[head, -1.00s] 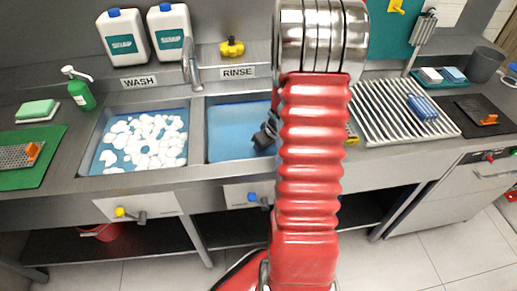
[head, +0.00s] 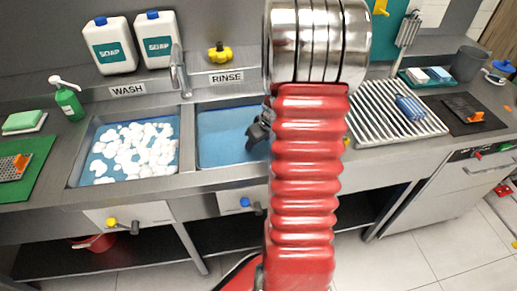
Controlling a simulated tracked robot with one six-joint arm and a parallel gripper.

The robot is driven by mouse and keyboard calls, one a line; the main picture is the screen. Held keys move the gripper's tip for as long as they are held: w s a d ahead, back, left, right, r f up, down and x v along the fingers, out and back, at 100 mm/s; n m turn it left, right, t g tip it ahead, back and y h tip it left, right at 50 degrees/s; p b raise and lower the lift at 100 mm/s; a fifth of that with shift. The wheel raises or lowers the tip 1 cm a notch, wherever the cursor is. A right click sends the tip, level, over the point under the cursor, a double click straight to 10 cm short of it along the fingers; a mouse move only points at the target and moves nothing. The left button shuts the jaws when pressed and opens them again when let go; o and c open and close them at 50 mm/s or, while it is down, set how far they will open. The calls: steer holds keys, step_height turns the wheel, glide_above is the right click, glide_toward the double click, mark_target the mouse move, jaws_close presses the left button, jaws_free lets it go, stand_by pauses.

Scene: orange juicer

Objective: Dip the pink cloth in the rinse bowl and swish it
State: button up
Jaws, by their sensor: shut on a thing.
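The rinse bowl (head: 222,140) is the blue-water basin under the RINSE label, right of the foamy wash basin (head: 100,170). My dark gripper (head: 259,134) shows only in part at the left edge of my red arm, over the right side of the rinse bowl. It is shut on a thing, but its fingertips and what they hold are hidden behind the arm. No pink cloth shows in the frame. I cannot tell whether the gripper touches the water.
A steel tap (head: 180,75) stands between the basins at the back. Right of my arm are a ribbed drain rack (head: 375,120) with a blue roll (head: 410,107), and a black mat (head: 470,125).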

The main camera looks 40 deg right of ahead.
step_height(320, 180, up, 12)
steer(key=shift+f, duration=0.2)
stand_by(0.6)
steer(key=shift+s, duration=0.1)
stand_by(0.3)
